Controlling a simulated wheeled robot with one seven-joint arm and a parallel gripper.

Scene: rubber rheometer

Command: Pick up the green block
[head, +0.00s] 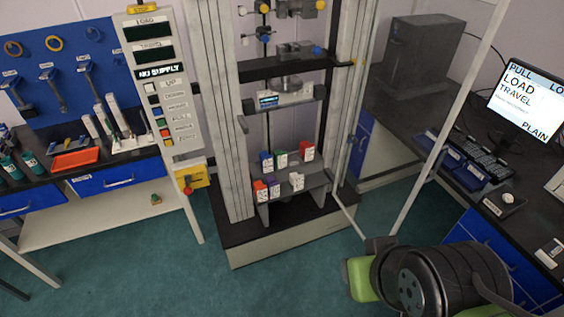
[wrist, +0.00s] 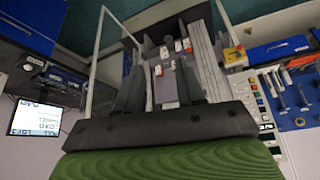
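The green block (head: 281,159) stands on the upper step of a grey stand (head: 317,182) inside the tall test frame. It has a white label on its front. A blue block (head: 266,161) is on its left and a red block (head: 307,150) on its right. My gripper (wrist: 160,68) shows in the wrist view with its two dark fingers apart and nothing between them. The small blocks show beyond the fingers there, but I cannot pick out the green one. In the head view my arm is at the lower right, well apart from the blocks.
Several more labelled blocks, including a purple one (head: 274,188), stand on the lower step. The frame's columns (head: 218,110) flank the stand, and a crosshead (head: 285,96) hangs above. A desk with a monitor (head: 527,98) is at right, a tool bench at left. Green floor lies clear in front.

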